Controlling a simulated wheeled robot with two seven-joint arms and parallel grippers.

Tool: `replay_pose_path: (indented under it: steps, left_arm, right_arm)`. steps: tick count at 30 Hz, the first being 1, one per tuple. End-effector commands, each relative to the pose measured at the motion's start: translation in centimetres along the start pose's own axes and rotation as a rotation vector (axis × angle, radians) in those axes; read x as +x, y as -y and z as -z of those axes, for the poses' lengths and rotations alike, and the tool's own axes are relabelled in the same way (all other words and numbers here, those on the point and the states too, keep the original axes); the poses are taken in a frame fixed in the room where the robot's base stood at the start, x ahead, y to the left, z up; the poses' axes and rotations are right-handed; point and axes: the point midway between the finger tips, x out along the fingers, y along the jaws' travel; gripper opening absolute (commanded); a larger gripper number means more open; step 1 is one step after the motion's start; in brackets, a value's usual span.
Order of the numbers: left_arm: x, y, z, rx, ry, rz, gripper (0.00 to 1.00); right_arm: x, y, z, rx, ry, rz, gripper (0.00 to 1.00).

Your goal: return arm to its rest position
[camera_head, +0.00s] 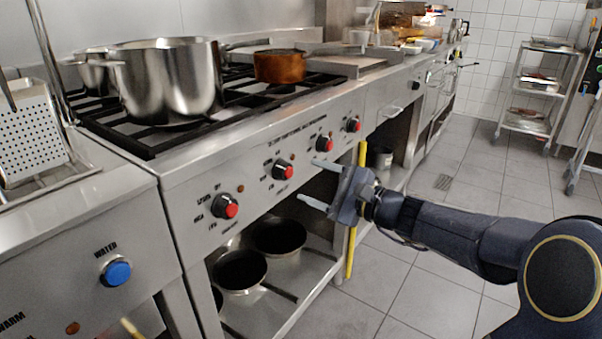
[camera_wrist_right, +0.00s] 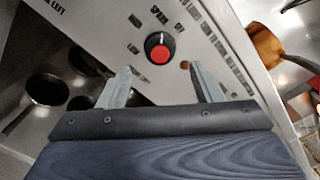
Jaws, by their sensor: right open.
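My right gripper (camera_head: 316,182) reaches in from the right in the head view, in front of the stove's front panel. Its two fingers are apart and hold nothing. In the right wrist view the open fingers (camera_wrist_right: 163,85) frame a red knob (camera_wrist_right: 160,53) on the panel; the gap to the panel is hard to judge. In the head view the red knobs (camera_head: 282,170) sit in a row along the stove front (camera_head: 262,190), and the fingertips are to the right of and near one of them. My left gripper is not in view.
A large steel pot (camera_head: 168,80) and a copper-coloured pan (camera_head: 279,66) stand on the stove top. Dark pans (camera_head: 240,270) lie on the shelf below. A yellow pole (camera_head: 352,220) stands behind my right gripper. A wheeled rack (camera_head: 531,95) is at the back right. Open floor (camera_head: 430,290) lies between.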

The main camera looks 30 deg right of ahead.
Motion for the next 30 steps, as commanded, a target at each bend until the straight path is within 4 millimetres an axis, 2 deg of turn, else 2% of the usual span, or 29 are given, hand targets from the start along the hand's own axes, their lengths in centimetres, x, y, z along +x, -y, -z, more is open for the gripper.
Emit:
replay_pose_path:
  steps: [3,6,23,26,29,30]
  left_arm:
    - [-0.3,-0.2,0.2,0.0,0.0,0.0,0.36]
    - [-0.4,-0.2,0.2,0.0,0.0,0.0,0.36]
    - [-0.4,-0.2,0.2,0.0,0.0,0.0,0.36]
    - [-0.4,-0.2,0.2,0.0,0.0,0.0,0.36]
    - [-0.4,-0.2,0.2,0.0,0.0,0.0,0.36]
    - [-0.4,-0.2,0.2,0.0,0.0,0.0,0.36]
  right_arm:
    - [-1.4,0.1,0.0,0.0,-0.002,0.001,0.59]
    - [-1.9,0.0,0.0,0.001,-0.001,0.0,0.59]
    - [-1.9,-0.2,-0.1,-0.003,0.002,-0.005,0.59]
    - [-1.9,-1.5,-1.5,-0.043,0.021,-0.057,0.59]
    - [-2.1,-5.1,-4.5,-0.157,0.066,-0.195,0.59]
    - [-2.5,-7.3,-6.0,-0.228,0.091,-0.272,0.59]
